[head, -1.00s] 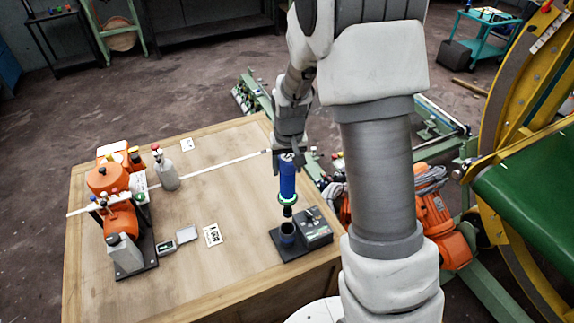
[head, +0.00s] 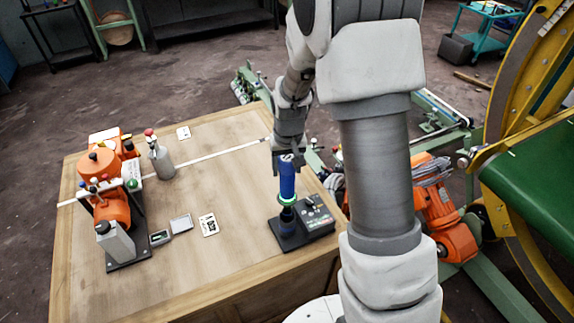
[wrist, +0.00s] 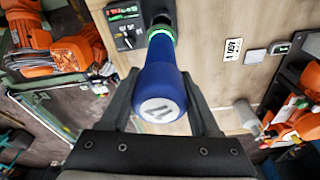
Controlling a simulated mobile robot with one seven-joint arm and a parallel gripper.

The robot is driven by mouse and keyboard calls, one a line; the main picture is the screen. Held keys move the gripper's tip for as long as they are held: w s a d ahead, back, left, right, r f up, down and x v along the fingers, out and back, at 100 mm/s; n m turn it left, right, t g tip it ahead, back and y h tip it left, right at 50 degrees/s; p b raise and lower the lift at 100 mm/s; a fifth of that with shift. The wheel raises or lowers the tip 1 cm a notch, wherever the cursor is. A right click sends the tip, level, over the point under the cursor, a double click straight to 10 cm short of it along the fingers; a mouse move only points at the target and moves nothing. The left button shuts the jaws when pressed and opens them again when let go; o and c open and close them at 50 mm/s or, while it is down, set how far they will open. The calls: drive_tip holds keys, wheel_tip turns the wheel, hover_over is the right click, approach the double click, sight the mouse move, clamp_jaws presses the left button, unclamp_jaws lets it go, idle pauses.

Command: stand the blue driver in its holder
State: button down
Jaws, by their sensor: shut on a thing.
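The blue driver (head: 287,181) is upright, with a green ring near its lower end. My gripper (head: 287,158) is shut on the top of its handle. In the wrist view the blue handle (wrist: 160,84) sits between the two fingers, its pale round end cap facing the camera. The holder (head: 287,220) is a dark round cup on a black base at the right front of the table. The driver's lower end is at the cup's mouth, in line with it. I cannot tell how deep the tip sits.
A white card (head: 208,224) and small grey trays lie to the left. Orange machines and a grey bottle (head: 161,160) stand farther left.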

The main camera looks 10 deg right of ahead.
sight(287, 190)
drive_tip(key=shift+f+b, duration=3.5)
drive_tip(key=shift+f, duration=1.25)
drive_tip(key=shift+c, duration=0.4)
unclamp_jaws()
drive_tip(key=shift+o, duration=0.2)
drive_tip(key=shift+f, duration=0.1)
